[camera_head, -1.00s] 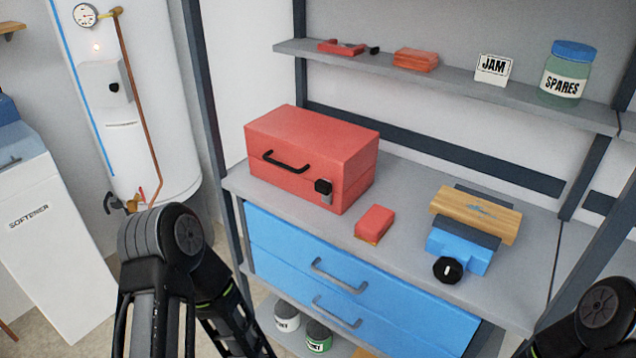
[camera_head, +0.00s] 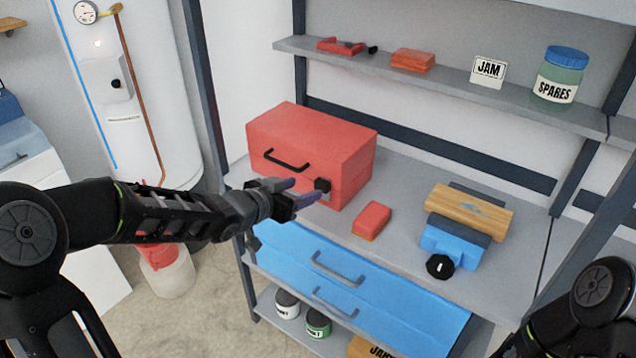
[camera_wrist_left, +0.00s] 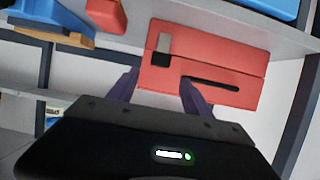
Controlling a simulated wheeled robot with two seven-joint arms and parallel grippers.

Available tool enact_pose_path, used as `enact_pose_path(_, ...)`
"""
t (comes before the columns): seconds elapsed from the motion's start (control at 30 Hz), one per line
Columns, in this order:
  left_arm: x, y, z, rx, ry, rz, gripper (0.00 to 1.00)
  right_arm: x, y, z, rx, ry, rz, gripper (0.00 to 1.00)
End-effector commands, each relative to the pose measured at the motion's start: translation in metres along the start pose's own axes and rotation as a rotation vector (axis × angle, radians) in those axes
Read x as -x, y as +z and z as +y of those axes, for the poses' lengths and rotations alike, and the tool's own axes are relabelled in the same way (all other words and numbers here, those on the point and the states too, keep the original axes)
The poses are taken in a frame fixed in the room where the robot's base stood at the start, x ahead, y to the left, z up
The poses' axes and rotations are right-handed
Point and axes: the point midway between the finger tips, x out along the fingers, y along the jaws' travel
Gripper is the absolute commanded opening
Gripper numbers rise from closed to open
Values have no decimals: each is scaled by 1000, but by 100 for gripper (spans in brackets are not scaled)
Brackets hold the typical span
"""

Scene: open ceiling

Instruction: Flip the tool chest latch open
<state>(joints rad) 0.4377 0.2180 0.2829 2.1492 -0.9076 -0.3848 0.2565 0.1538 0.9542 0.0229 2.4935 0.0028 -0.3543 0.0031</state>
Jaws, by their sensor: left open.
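The red tool chest (camera_head: 335,149) stands closed on the grey bench, with a black handle (camera_head: 287,162) on its front. Its latch (camera_head: 322,187), a black block with a grey plate below, sits near the front right corner. My left gripper (camera_head: 297,193) is open and empty in front of the chest, close to the latch; I cannot tell if it touches. The left wrist view shows the chest (camera_wrist_left: 225,60) upside down, with the latch (camera_wrist_left: 162,50) between and beyond the open fingers (camera_wrist_left: 160,88). My right gripper is not in view; only part of that arm shows at lower right.
A small red block (camera_head: 372,220) lies right of the chest. A blue vise (camera_head: 452,245) with a wooden block (camera_head: 470,210) stands farther right. Blue drawers (camera_head: 350,290) are below the bench top. A shelf above holds a jar (camera_head: 559,77) and small items. Bare bench lies around the red block.

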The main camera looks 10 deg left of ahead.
Motion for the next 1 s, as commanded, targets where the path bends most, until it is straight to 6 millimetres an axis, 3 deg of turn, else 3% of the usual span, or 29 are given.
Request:
enact_pose_path(0.17, -10, 1, 0, 2, 2, 0, 58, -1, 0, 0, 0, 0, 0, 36)
enact_pose_path(0.6, -70, 0, 0, 2, 1, -1, 58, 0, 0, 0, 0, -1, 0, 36)
enact_pose_path(1.0, -78, 1, 0, 1, 0, -1, 57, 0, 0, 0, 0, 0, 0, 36)
